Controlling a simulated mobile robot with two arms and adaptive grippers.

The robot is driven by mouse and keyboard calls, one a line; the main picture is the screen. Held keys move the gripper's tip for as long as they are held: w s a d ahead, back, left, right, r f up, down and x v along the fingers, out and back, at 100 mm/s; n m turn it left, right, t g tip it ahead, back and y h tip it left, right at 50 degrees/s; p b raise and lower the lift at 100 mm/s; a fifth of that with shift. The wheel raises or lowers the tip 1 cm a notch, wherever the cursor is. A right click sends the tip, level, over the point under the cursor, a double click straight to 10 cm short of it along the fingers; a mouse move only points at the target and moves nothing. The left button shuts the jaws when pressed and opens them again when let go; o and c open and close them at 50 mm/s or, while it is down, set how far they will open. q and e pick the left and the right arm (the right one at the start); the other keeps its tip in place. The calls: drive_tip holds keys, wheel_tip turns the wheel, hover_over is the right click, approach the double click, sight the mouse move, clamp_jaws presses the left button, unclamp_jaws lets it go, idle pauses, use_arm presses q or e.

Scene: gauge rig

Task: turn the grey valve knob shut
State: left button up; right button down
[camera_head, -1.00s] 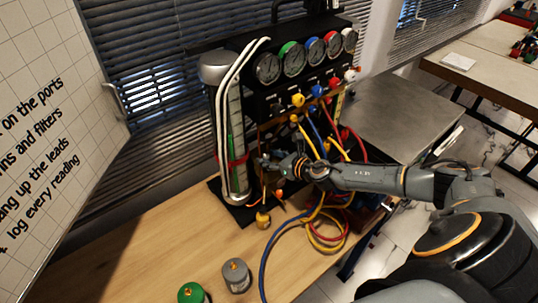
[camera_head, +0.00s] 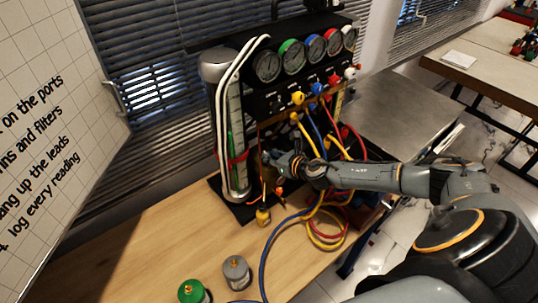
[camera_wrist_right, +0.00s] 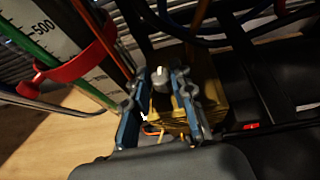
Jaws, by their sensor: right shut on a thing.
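My right gripper (camera_head: 271,158) reaches in from the right at the lower front of the gauge rig (camera_head: 262,100), beside the clear graduated cylinder (camera_head: 236,125). In the right wrist view its two blue-grey fingers (camera_wrist_right: 168,92) are closed around a small pale grey knob (camera_wrist_right: 160,75), which I take to be the valve knob. A brass-coloured block (camera_wrist_right: 203,88) lies just behind it. The fingers hide part of the knob, and its turn angle is hard to read. In the head view the gripper hides the knob. My left gripper is out of view.
Several hoses (camera_head: 318,222) hang from the rig and coil on the wooden table (camera_head: 165,235). A grey canister (camera_head: 237,271) and a green one (camera_head: 192,291) stand at the front. A red clamp (camera_wrist_right: 75,62) is close to the left of the fingers.

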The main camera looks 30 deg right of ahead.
drive_tip(key=m+h, duration=0.4)
drive_tip(key=a+m+g+h, duration=0.1)
drive_tip(key=m+h, duration=0.1)
drive_tip(key=h, duration=0.1)
drive_tip(key=m+g+h, duration=0.2)
drive_tip(key=m+h, duration=0.1)
drive_tip(key=shift+w+a+m, duration=0.2)
drive_tip(key=shift+m, duration=0.1)
drive_tip(key=shift+w+r+m+g+h, duration=0.1)
drive_tip(key=shift+m+g+h, duration=0.9)
drive_tip(key=shift+m+h, duration=0.15)
drive_tip(key=c, duration=1.1)
unclamp_jaws()
